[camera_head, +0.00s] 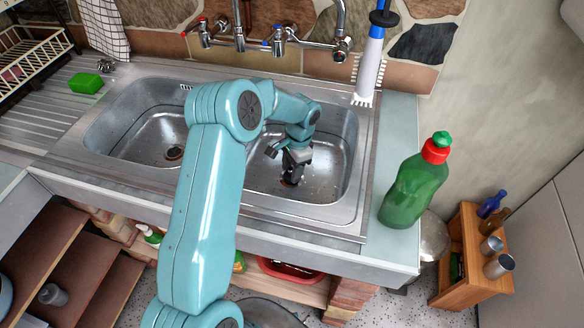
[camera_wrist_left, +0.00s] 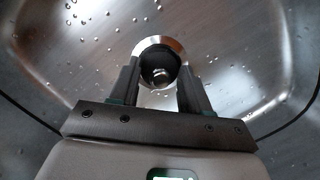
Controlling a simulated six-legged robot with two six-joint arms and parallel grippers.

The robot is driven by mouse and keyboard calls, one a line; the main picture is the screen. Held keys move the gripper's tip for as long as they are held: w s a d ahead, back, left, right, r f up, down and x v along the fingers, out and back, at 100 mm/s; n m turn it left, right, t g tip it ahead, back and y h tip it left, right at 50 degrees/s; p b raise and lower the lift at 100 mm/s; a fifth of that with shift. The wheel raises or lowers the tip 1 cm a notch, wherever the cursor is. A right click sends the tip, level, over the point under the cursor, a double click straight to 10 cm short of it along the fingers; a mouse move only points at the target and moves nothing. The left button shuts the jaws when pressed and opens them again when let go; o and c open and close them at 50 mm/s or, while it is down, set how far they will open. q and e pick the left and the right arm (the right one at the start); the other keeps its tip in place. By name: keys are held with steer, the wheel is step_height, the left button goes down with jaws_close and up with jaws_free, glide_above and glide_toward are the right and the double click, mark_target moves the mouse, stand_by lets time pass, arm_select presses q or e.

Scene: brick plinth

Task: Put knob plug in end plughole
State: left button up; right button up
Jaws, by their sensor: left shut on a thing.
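The double steel sink has a left bowl (camera_head: 125,125) with an open-looking plughole (camera_head: 174,153), and a right bowl (camera_head: 325,180). My left gripper (camera_head: 289,178) reaches down into the right bowl, close to its floor. In the left wrist view its two fingers (camera_wrist_left: 159,75) are shut on the knob plug (camera_wrist_left: 159,76), a dark disc with a small shiny knob. A bright metal ring, the right bowl's plughole (camera_wrist_left: 160,43), shows around and behind the plug. I cannot tell whether the plug is seated in it or just above. My right gripper is not in view.
Taps (camera_head: 270,42) stand behind the sink. A white brush (camera_head: 368,70) stands at the back right and a green bottle (camera_head: 413,187) on the right worktop. A green sponge (camera_head: 86,83) lies on the left drainer. Water drops dot the bowl.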

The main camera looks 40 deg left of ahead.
arm_select(q)
steer(key=shift+f+b, duration=0.4)
steer(key=shift+b, duration=0.05)
stand_by(0.7)
steer(key=o, duration=1.2)
step_height(320, 180, up, 16)
steer(key=w, duration=0.2)
steer(key=shift+w+d, duration=0.15)
steer(key=shift+d, duration=0.2)
